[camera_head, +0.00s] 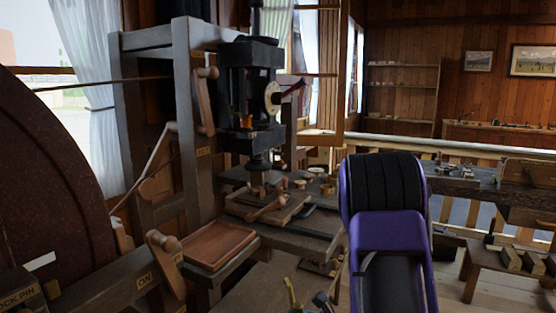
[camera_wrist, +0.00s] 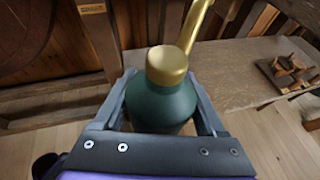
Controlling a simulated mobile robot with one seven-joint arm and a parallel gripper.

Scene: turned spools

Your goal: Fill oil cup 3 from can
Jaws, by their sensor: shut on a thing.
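The oil can (camera_wrist: 160,108) has a dark green body, a brass cap and a long brass spout that runs up and out of the top of the wrist view. My gripper (camera_wrist: 162,84) is shut on it, with one finger on each side of the body. In the head view the brass spout (camera_head: 292,293) shows low, near the bottom edge, with most of the can hidden or cut off. The dark lathe-like machine (camera_head: 250,85) stands on a wooden frame at centre left. I cannot make out which part is oil cup 3.
A wooden tray (camera_head: 217,244) sits left of a bench (camera_head: 310,238) holding small turned pieces. A large brown wheel (camera_head: 45,190) and wooden levers stand at left. A low bench with blocks (camera_head: 520,262) is at right. Floor shows between the benches.

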